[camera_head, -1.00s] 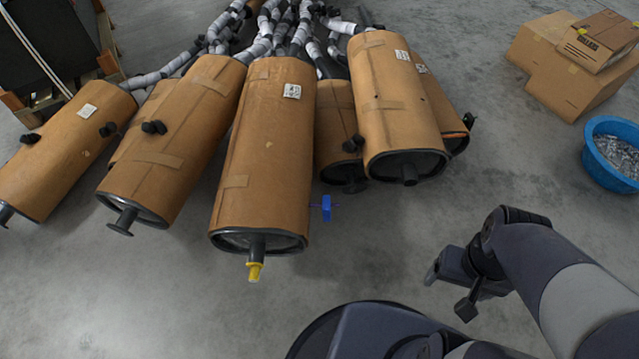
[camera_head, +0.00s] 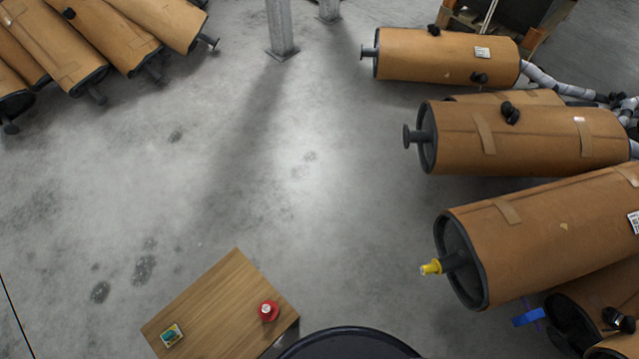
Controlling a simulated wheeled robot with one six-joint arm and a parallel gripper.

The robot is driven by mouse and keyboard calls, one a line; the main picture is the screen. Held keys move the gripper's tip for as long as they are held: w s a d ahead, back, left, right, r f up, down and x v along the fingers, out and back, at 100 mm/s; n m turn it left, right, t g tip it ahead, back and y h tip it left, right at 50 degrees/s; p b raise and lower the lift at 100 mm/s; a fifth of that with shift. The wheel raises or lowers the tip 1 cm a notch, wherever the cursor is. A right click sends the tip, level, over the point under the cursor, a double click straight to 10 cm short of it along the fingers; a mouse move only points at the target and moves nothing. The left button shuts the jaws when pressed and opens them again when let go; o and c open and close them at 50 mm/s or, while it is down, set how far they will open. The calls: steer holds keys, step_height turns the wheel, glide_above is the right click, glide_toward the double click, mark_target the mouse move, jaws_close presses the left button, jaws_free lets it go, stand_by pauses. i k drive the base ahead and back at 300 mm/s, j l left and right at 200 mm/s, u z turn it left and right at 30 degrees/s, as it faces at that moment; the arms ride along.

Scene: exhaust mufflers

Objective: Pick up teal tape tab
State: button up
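A small square item (camera_head: 171,334) with teal and yellow on it lies near the left end of a low wooden tabletop (camera_head: 225,295) at the bottom. It is too small to tell whether this is the teal tape tab, and no other teal thing shows. My gripper is out of view.
A red round object (camera_head: 268,310) sits on the tabletop's right side. More mufflers (camera_head: 105,30) lie upper left. The middle floor is clear.

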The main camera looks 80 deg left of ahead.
mark_target(173, 334)
steer(key=u, duration=4.8)
